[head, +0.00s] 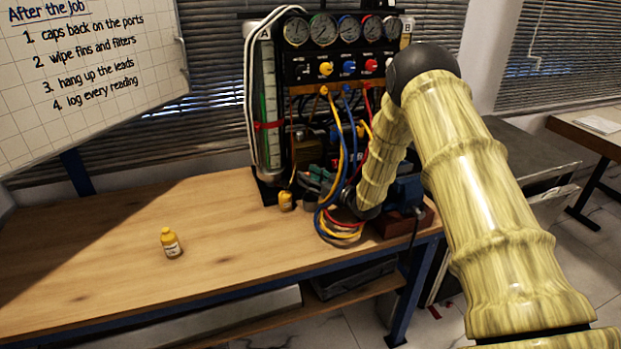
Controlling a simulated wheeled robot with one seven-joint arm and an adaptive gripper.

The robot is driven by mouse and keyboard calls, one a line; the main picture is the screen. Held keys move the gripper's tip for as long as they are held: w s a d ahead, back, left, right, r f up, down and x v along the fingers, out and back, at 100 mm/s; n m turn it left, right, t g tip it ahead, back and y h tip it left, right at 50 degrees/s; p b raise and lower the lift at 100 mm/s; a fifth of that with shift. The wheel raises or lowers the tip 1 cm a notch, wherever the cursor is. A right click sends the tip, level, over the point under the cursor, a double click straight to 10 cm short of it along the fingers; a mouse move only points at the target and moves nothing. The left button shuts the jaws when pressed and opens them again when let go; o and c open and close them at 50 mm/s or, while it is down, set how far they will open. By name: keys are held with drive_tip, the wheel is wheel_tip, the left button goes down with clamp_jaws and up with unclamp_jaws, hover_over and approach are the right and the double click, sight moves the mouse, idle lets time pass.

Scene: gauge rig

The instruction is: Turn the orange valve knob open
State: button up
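The left one is a yellow-orange knob (326,69), the likeliest match for the orange valve knob. To its right are a blue knob (349,67) and a red knob (371,65). My yellow arm bends at a black elbow beside the panel's right side and comes down to a dark wrist (362,207) low in front of the rig, well below the knobs. The fingers cannot be made out among the hoses and dark parts there. Nothing of mine touches the knobs.
Several gauges (322,30) line the rig's top. Yellow, blue and red hoses (340,225) hang down and coil on the workbench (110,255). The bench's left side is mostly clear.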

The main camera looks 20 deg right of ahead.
drive_tip(key=v, duration=1.2)
drive_tip(key=shift+f, duration=0.15)
